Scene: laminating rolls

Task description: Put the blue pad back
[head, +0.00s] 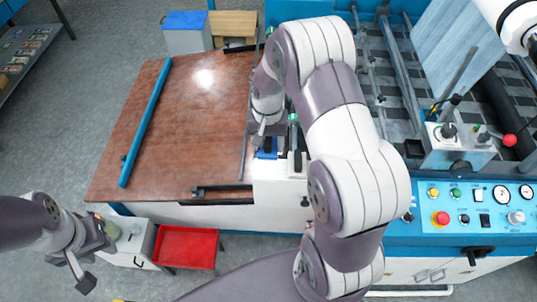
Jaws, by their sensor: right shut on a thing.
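The blue pad (267,154) shows as a small blue patch at the right edge of the brown table, beside the white machine housing. My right gripper (267,141) is directly above it, pointing down, and is shut on it. The fingers and my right forearm hide part of the pad, and I cannot tell whether it touches the surface below. My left gripper (96,264) is open and empty at the lower left, away from the pad.
The brown table (190,120) is mostly clear, with a long blue bar (146,122) along its left side. A red tray (187,247) stands below its front edge. The machine's control panel (470,205) and rollers are at the right.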

